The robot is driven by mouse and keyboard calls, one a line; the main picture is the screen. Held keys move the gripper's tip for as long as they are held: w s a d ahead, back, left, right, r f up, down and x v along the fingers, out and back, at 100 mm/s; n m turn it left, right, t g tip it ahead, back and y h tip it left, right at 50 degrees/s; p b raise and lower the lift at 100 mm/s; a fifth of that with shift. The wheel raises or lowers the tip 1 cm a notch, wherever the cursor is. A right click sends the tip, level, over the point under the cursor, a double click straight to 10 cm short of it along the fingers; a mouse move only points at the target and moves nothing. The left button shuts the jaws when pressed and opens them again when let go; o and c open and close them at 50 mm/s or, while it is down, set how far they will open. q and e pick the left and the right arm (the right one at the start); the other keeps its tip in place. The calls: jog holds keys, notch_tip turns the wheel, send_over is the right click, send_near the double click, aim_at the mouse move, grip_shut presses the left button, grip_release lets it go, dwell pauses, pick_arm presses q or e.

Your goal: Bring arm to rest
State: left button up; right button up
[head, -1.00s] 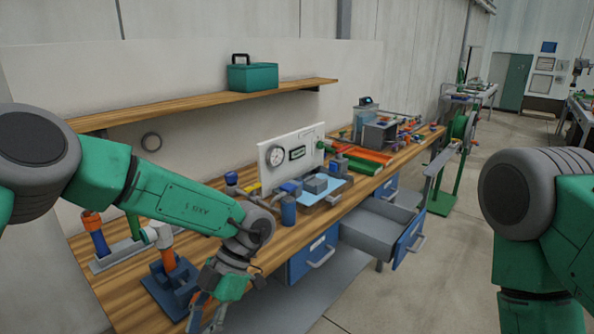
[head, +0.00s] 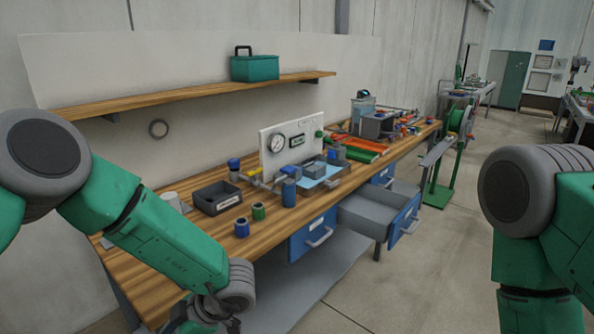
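My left arm (head: 165,240) comes in from the left and reaches down across the near left end of the wooden workbench (head: 262,240). My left gripper (head: 205,318) is at the bottom edge of the head view, partly cut off, in front of the bench's front edge. Its fingers do not show clearly, and I see nothing held in it. My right arm (head: 540,230) hangs at the right edge; its gripper is out of view.
A black tray (head: 218,198), a blue cylinder (head: 242,228) and a green cylinder (head: 258,211) stand near my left arm. A gauge panel (head: 290,142) stands behind. An open grey drawer (head: 372,217) juts out between my arms. The floor (head: 440,265) right of it is clear.

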pick_arm(q)
jog(key=s+a+f+m+t+h+b, duration=0.1)
jog(key=s+f+m+t+h+b, duration=0.15)
jog(key=f+m, duration=0.5)
jog(key=s+a+f+m+t+h+b, duration=0.2)
jog(key=s+f+m+t+b, duration=0.15)
jog(key=f+m, duration=0.4)
jog(key=s+f+m+g+h+b, duration=0.1)
jog(key=s+m, duration=0.3)
jog(key=s, duration=0.6)
jog(key=s+f+m+g+h+b, duration=0.2)
jog(key=s+f+m+g+h, duration=0.1)
jog(key=s, duration=0.7)
jog(key=shift+d+f+m+g, duration=0.15)
jog(key=shift+f+m+g, duration=0.4)
jog(key=shift+f, duration=0.2)
